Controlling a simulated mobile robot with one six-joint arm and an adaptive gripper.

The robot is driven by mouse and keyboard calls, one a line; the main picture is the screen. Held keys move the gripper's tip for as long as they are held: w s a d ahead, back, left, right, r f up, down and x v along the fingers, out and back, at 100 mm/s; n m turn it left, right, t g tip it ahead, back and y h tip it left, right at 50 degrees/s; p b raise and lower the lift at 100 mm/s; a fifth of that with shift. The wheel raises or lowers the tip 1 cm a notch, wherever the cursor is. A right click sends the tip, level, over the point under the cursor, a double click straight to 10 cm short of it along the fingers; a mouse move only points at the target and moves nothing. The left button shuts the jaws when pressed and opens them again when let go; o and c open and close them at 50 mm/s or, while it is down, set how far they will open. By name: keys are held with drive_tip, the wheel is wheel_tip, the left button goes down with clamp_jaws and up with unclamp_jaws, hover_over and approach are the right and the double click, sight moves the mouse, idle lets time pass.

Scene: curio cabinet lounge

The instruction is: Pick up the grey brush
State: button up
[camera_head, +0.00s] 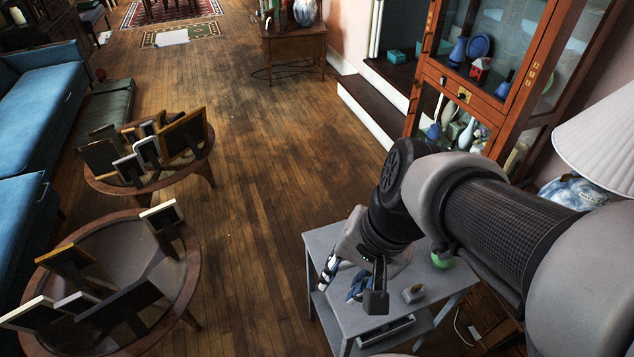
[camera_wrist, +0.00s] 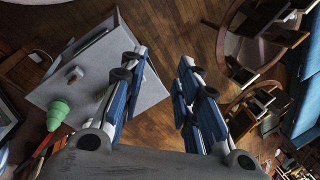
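A small grey block-like object, which appears to be the grey brush (camera_head: 413,293), lies on the small grey table (camera_head: 452,291). In the wrist view the brush (camera_wrist: 74,75) lies near the table's upper left edge, left of my fingers; its bristles cannot be made out. My gripper (camera_head: 342,284) hangs above the table's left part in the head view, left of the brush and apart from it. In the wrist view my gripper (camera_wrist: 158,62) has its two blue-and-white fingers wide apart with nothing between them.
A green ridged object (camera_wrist: 57,112) is near the table; my arm partly hides it in the head view (camera_head: 442,260). A lamp (camera_head: 602,140) and a glass cabinet (camera_head: 490,75) stand right. Round tables with picture frames (camera_head: 130,250) stand left. The middle floor is clear.

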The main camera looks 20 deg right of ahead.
drive_tip(key=w+d+f+m+t+y+p, duration=0.1)
drive_tip(key=w+d+f+m+y+p, duration=0.2)
drive_tip(key=m, duration=0.8)
drive_tip(key=w+d+f+m+t+y+p, duration=0.1)
drive_tip(key=w+d+f+m+t+y, duration=0.25)
drive_tip(key=m, duration=0.75)
drive_tip(key=s+d+f+m+t+h+p, duration=0.1)
drive_tip(key=d+f+m+t+h+p, duration=0.1)
drive_tip(key=d+f+m, duration=0.7)
drive_tip(key=s+d+f+m+t+h+p, duration=0.1)
drive_tip(key=d+f+m+t+h, duration=0.15)
drive_tip(key=f+m, duration=0.8)
drive_tip(key=w+a+f+m+b, duration=0.1)
drive_tip(key=w, duration=0.2)
drive_tip(key=w+a+f+m+b, duration=0.1)
drive_tip(key=w, duration=0.2)
drive_tip(key=w+a+f+m+b, duration=0.1)
drive_tip(key=w, duration=0.3)
drive_tip(key=b+x, duration=0.2)
drive_tip(key=x, duration=0.2)
drive_tip(key=shift+a+f, duration=0.2)
drive_tip(key=shift+f, duration=0.05)
drive_tip(key=shift+w+a+f, duration=0.1)
drive_tip(key=shift+w+f, duration=0.1)
drive_tip(key=shift+w, duration=0.15)
drive_tip(key=shift+c, duration=0.5)
